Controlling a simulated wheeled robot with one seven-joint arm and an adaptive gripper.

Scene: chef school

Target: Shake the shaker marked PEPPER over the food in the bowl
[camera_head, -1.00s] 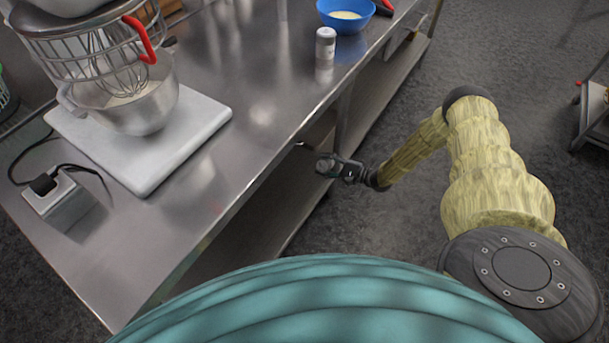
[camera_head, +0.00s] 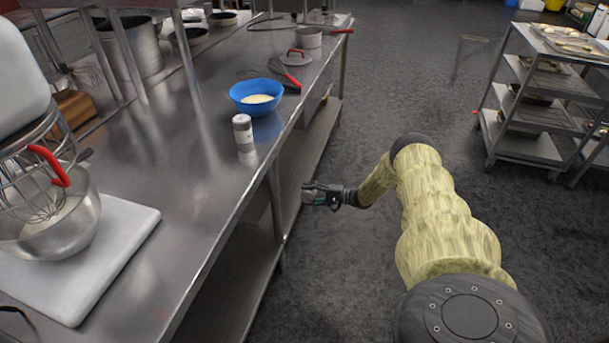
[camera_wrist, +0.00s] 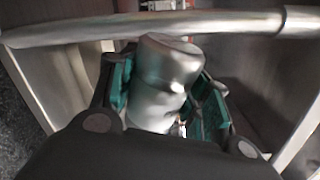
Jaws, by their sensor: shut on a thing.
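My gripper (camera_head: 322,194) hangs beside the right edge of the steel table, below its top and apart from the bowl. In the wrist view it is shut on a silvery shaker (camera_wrist: 163,84), held between its teal-padded fingers (camera_wrist: 170,100). No marking on it can be read. The blue bowl (camera_head: 239,98) stands on the table with pale yellow food (camera_head: 257,99) in it. Another shaker (camera_head: 243,131), white with a grey band, stands upright on the table just in front of the bowl; its marking is too small to read.
The steel table (camera_head: 150,185) has a lower shelf (camera_head: 225,275). A whisk (camera_head: 283,72) and a lid (camera_head: 296,58) lie beyond the blue bowl. A trolley (camera_head: 520,145) stands at right; the floor between is clear.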

